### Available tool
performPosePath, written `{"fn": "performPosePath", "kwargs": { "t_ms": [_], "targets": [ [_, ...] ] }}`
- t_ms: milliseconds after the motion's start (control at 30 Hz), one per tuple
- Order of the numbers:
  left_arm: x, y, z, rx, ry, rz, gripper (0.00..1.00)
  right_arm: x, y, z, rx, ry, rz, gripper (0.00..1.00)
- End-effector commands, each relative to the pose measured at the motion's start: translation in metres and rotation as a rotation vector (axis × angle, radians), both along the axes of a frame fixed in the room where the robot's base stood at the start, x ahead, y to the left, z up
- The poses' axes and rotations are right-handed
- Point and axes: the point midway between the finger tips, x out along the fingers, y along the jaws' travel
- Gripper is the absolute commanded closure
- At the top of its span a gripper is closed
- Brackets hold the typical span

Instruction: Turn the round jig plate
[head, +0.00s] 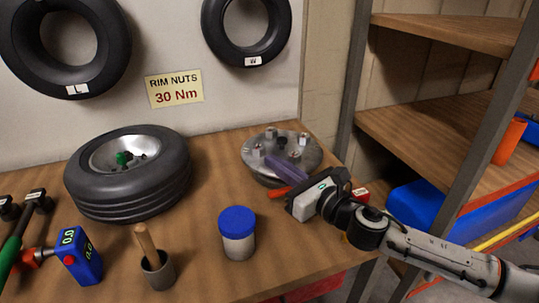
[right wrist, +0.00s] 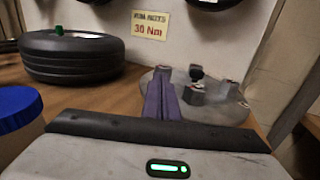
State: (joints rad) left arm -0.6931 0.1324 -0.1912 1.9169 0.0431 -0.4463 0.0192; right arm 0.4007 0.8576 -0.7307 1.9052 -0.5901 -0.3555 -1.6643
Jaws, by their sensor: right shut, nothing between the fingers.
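The round jig plate (head: 308,156) is a grey metal disc with several upright studs or nuts and a dark knob, at the back right of the wooden bench. It also shows in the right wrist view (right wrist: 228,113). My right gripper (head: 280,163) reaches in from the right with its purple fingers shut and nothing between them. The fingers (right wrist: 161,97) lie over the near part of the plate, among the studs. I cannot tell whether they touch a stud. The gripper body hides the plate's near right edge. My left gripper is not in view.
A wheel (head: 125,185) lies on the bench at the left. A blue-lidded jar (head: 237,235), a cup with a wooden handle (head: 158,270) and a blue gauge (head: 80,257) stand nearer. A red-orange object (head: 277,192) lies beside the plate. A shelf post (head: 355,80) rises at right.

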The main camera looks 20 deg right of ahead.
Motion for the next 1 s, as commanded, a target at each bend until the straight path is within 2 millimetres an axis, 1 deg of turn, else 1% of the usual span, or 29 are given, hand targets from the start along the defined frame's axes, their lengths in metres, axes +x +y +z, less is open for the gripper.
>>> {"fn": "performPosePath", "kwargs": {
  "t_ms": [33,200,333,633,833,1000],
  "targets": [
    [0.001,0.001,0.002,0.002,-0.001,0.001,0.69,0.008,0.003,0.002,0.001,-0.001,0.0,1.0],
    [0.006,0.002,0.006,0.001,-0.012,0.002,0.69,0.022,0.009,0.0,0.001,0.0,0.0,1.0],
    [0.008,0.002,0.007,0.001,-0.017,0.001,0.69,0.026,0.01,0.0,-0.001,0.0,0.0,1.0],
    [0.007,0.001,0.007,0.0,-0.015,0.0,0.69,0.026,0.01,0.0,0.0,0.001,0.0,1.0],
    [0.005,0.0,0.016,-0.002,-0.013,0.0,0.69,0.039,0.018,0.002,0.001,0.0,0.0,1.0],
    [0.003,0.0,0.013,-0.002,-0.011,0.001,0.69,0.04,0.018,-0.001,0.001,0.001,0.0,1.0]
  ]
}}
